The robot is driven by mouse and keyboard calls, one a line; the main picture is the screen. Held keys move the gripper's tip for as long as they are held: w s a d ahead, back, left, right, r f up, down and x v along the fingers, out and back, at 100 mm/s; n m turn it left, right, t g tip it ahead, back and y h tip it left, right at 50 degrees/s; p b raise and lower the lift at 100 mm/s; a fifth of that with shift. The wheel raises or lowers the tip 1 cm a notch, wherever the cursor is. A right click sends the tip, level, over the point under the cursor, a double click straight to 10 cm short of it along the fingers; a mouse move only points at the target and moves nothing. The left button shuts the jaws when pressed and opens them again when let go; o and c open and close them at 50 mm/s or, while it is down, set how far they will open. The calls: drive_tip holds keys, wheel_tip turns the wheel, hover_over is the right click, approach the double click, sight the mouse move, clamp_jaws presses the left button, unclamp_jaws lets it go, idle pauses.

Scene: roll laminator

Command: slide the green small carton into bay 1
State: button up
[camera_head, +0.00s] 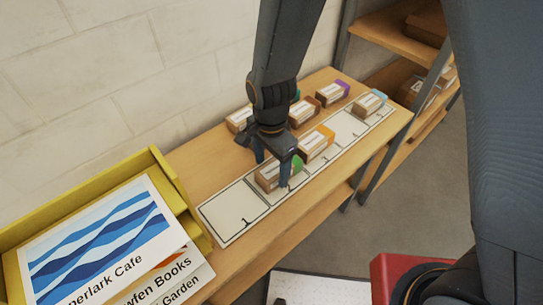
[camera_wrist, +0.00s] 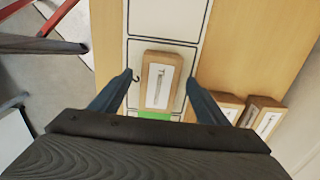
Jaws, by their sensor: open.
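The green small carton (camera_head: 268,180) is a brown box with a white label and a green end. It lies on the white strip of outlined bays (camera_head: 228,224), in the second bay from the near left end. The near-left bay beside it is empty; I cannot read which bay is bay 1. My gripper (camera_head: 272,170) is open and low over the carton, with a finger on each side. In the wrist view the carton (camera_wrist: 160,80) lies between the spread fingers (camera_wrist: 159,78), with gaps on both sides. Its green end is partly hidden by my gripper.
An orange-ended carton (camera_head: 314,143) is in the bay beyond, then an empty bay (camera_head: 347,123), then a blue-ended carton (camera_head: 369,102). Several cartons, including a purple-ended one (camera_head: 332,93), stand behind along the wall. A yellow tray (camera_head: 158,168) with printed sheets is at the left.

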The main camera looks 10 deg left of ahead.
sight(271, 171)
drive_tip(key=shift+f, duration=1.5)
drive_tip(key=c, duration=1.2)
drive_tip(key=shift+s+a+p, duration=0.8)
drive_tip(key=shift+s+a, duration=0.55)
drive_tip(key=shift+s, duration=0.25)
drive_tip(key=shift+s+a+p, duration=0.75)
drive_tip(key=shift+s+a, duration=0.6)
drive_tip(key=shift+s, duration=0.2)
drive_tip(key=shift+s+a+p, duration=0.8)
drive_tip(key=shift+s+a, duration=0.55)
drive_tip(key=shift+s, duration=0.25)
drive_tip(key=shift+s+a, duration=0.25)
drive_tip(key=shift+s, duration=0.05)
